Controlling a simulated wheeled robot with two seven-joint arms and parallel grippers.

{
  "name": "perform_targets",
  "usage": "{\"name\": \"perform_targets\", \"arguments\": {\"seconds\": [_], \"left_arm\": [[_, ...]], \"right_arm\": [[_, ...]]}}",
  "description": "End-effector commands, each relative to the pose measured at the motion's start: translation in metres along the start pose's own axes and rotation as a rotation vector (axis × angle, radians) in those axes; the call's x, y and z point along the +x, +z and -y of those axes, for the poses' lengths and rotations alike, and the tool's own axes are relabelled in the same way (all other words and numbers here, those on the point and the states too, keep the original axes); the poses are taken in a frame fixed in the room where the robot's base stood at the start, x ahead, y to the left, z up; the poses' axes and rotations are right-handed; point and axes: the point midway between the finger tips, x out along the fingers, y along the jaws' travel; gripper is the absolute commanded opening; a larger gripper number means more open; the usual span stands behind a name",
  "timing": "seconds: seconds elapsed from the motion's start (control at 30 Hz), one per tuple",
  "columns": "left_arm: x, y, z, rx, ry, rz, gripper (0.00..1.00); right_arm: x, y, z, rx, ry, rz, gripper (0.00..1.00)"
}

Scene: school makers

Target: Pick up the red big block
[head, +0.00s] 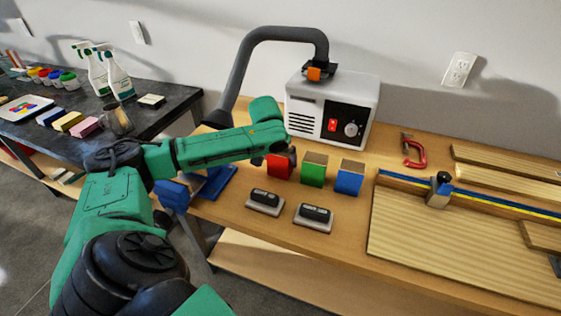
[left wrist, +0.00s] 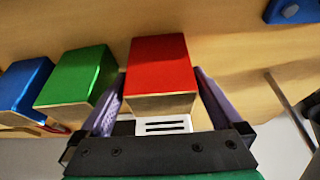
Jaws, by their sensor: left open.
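The red block (head: 279,167) stands on the wooden workbench, the leftmost of a row with a green block (head: 313,170) and a blue block (head: 348,178). My left gripper (head: 281,156) is at the red block's upper part, and the arm hides some of it in the head view. In the left wrist view the open left gripper (left wrist: 160,86) has one finger on each side of the red block (left wrist: 160,63). The left finger lies between the red block and the green block (left wrist: 76,75). My right gripper is not in view.
A white and black machine (head: 331,110) with a grey hose stands behind the blocks. Two black-handled erasers or sanding blocks (head: 313,216) lie in front. A blue vise (head: 212,183) is at the bench's left edge. A red clamp (head: 414,152) and wooden boards lie right.

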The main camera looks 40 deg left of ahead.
Motion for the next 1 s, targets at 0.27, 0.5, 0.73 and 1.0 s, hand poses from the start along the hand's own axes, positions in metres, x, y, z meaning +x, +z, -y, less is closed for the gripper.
{"name": "perform_targets", "arguments": {"seconds": [0.27,0.5,0.73,1.0], "left_arm": [[0.016,-0.001,0.001,0.0,-0.001,-0.002,1.0],[0.016,-0.001,0.001,0.0,-0.001,-0.001,0.23],[0.015,-0.001,0.001,0.0,0.0,-0.003,0.22],[-0.015,-0.014,0.0,-0.001,0.002,-0.007,0.22]], "right_arm": [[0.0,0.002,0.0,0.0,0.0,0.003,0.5],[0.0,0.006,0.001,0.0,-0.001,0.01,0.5],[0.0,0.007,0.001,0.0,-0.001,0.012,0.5],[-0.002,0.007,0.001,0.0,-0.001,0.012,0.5]]}}
